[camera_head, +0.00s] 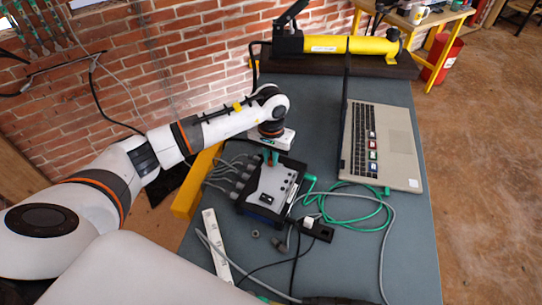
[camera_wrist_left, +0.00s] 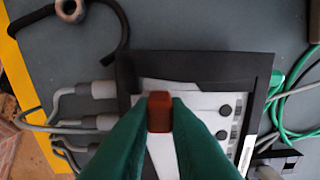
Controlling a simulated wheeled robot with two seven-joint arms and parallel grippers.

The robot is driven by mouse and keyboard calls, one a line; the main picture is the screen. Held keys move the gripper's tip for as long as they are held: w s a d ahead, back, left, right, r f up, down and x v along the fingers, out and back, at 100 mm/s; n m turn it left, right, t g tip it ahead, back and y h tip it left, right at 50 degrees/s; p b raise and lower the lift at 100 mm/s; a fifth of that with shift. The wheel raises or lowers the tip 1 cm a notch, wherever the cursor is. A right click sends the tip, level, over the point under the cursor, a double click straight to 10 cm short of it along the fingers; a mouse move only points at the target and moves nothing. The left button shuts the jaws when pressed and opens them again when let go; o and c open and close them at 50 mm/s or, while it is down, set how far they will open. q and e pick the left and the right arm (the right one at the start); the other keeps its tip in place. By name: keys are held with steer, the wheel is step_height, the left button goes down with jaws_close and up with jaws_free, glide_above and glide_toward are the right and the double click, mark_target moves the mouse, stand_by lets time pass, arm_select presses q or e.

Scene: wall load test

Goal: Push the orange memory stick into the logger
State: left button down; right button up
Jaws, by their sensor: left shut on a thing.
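The logger (camera_head: 273,185), a dark-framed box with a pale top face, lies on the grey bench with several cables plugged into its left side. My left gripper (camera_head: 270,158) is over its far part, fingers pointing down. In the left wrist view the teal fingers are shut on the orange memory stick (camera_wrist_left: 160,112), which looks brownish-orange in the shade. The logger's pale face (camera_wrist_left: 205,98) lies behind it in that view. The stick's lower end and any slot are hidden, so I cannot tell whether it touches the logger. My right gripper is not in view.
An open laptop (camera_head: 383,145) stands to the right. Green and grey cables (camera_head: 355,205) lie between it and the logger. A power strip (camera_head: 216,245) and a black adapter (camera_head: 318,230) lie in front. A yellow hand pump (camera_head: 350,45) is at the back.

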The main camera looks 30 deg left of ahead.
arm_select(q)
steer(key=shift+f, duration=0.2)
steer(key=c, duration=1.3)
jaws_free()
steer(key=c, duration=0.3)
steer(key=shift+c, duration=0.2)
steer(key=shift+r, duration=0.15)
steer(key=shift+r+p, duration=1.55)
steer(key=shift+r, duration=1.9)
